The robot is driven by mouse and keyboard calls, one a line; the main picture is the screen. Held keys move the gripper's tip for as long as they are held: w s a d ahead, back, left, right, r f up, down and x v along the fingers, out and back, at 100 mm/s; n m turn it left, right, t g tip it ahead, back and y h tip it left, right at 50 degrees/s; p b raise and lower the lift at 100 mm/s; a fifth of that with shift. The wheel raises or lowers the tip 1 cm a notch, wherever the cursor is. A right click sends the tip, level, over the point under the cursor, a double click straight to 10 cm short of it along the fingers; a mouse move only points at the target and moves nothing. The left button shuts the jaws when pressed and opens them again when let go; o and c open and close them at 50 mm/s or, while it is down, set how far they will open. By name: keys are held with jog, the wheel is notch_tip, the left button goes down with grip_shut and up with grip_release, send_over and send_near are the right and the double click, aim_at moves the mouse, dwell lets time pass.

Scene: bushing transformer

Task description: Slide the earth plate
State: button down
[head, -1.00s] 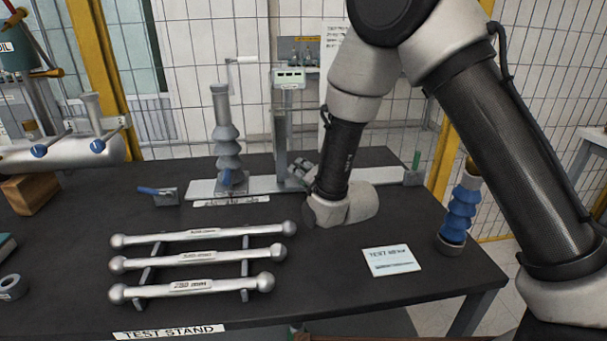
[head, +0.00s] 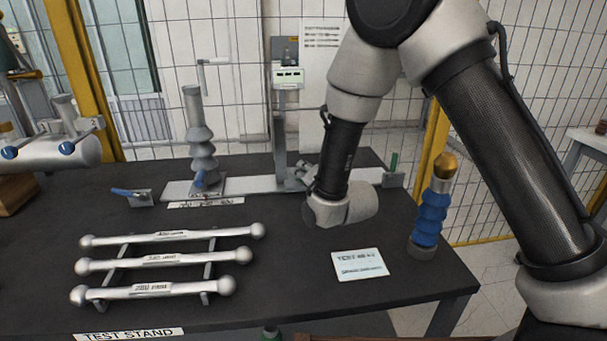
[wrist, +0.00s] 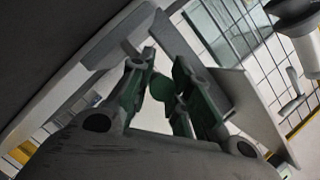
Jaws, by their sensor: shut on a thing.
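The earth plate seems to be the tall grey upright plate (head: 279,150) standing on the white rail (head: 235,187) at the back of the table. It stands right of the ribbed grey bushing (head: 200,135), with a clear gap between them. My gripper (head: 308,172) is low at the plate's right side, mostly hidden behind my wrist. In the wrist view, my gripper's green-padded fingers (wrist: 165,90) are closed in on a small part whose exact shape I cannot tell. A grey plate (wrist: 248,105) rises beside them.
A stop with a green lever (head: 393,170) is at the rail's right end; a blue-lever one (head: 132,196) sits at the left. Silver bars (head: 165,260) lie front left. A card (head: 360,263) and a blue bushing (head: 430,215) are front right. Wire mesh (head: 235,80) stands behind.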

jog(key=shift+d, duration=0.2)
jog(key=c, duration=1.3)
grip_release()
jog(key=shift+d, duration=0.15)
jog(key=v, duration=0.7)
jog(key=shift+s, duration=0.2)
